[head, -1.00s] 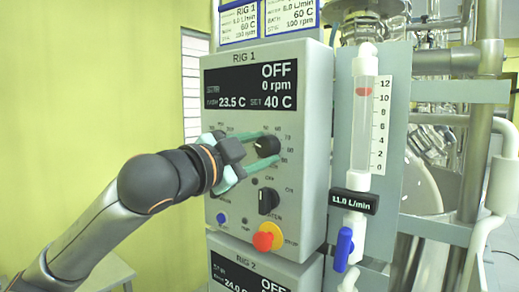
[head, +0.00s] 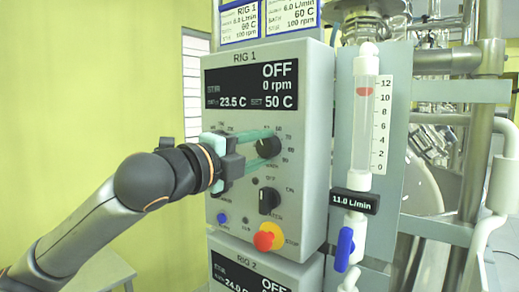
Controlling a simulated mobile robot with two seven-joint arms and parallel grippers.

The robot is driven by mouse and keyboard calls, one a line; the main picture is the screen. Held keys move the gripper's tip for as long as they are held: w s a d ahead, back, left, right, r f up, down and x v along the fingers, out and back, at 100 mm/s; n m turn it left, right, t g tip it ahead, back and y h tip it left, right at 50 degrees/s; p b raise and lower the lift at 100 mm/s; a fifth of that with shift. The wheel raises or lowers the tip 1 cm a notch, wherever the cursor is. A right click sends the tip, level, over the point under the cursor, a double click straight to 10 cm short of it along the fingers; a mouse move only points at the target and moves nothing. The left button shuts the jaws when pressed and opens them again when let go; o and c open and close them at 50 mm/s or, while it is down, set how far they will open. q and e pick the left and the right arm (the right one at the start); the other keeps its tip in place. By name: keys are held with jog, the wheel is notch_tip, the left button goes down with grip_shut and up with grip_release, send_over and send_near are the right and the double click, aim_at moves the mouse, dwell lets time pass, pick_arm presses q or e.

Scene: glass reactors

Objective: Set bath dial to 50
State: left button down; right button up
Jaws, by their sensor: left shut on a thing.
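The RIG 1 control box (head: 300,110) stands in the middle of the head view. The black bath dial (head: 268,147) is on the right of the panel, under the display. My left gripper (head: 264,145) reaches in from the left, its green fingers shut on the bath dial. The fingers hide part of the scale and the left part of the panel. My right gripper is not in view.
Below the dial are a black selector knob (head: 269,201) and a red stop button on yellow (head: 264,241). A flow meter tube (head: 364,125) with a blue valve handle (head: 344,249) stands to the right. The RIG 2 box (head: 251,272) is underneath.

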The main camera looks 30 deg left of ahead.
pick_arm(q)
jog(key=shift+m, duration=0.5)
jog(key=shift+c, duration=1.5)
grip_release()
jog(key=s+a+b, duration=0.1)
jog(key=s+b, duration=0.3)
jog(key=s, duration=0.8)
jog(key=shift+s+f, duration=0.25)
jog(key=shift+a, duration=0.1)
